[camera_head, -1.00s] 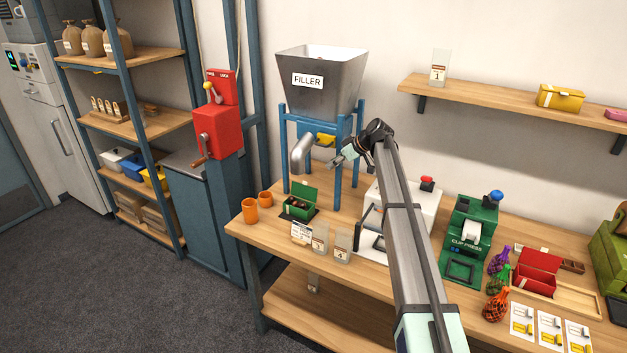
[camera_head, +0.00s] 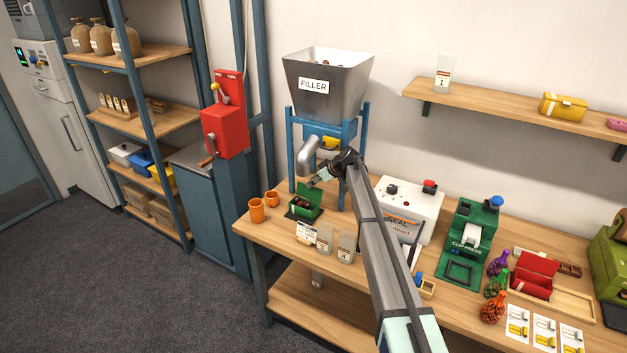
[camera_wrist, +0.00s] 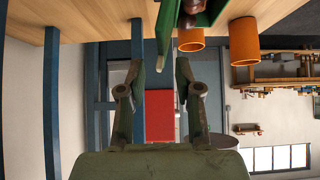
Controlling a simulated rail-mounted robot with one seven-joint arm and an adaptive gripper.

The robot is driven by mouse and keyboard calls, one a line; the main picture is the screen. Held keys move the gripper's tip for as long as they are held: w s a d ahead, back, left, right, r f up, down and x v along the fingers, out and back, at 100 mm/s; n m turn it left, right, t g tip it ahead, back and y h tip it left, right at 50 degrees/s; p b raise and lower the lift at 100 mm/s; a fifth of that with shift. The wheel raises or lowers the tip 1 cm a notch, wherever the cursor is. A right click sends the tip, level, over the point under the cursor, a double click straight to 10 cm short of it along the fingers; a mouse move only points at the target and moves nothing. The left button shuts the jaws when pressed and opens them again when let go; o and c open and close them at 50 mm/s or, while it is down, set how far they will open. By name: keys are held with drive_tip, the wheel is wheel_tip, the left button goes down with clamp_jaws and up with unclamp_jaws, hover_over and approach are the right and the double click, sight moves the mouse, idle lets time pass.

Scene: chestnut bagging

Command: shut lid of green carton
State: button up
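The green carton (camera_head: 303,212) stands on the bench below the filler, with brown chestnuts inside. Its lid (camera_head: 312,196) is raised on the far side. My gripper (camera_head: 319,180) is just above and beside the raised lid, tilted down toward it. In the wrist view my gripper (camera_wrist: 162,68) has its two fingers apart. The lid (camera_wrist: 168,32) shows there as a dark green panel just beyond the fingertips, and the chestnuts (camera_wrist: 190,20) are to its right. I cannot tell whether a finger touches the lid.
Two orange cups (camera_head: 257,211) stand left of the carton. Clear bags (camera_head: 325,239) stand in front of it. The filler (camera_head: 325,90) and its spout (camera_head: 309,157) are above and behind. The white sealer (camera_head: 408,207) is to the right.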

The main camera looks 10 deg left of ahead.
drive_tip(key=shift+a, duration=0.1)
clamp_jaws()
drive_tip(key=shift+s+f+b, duration=0.1)
drive_tip(key=shift+f+b, duration=0.1)
drive_tip(key=shift+b, duration=0.2)
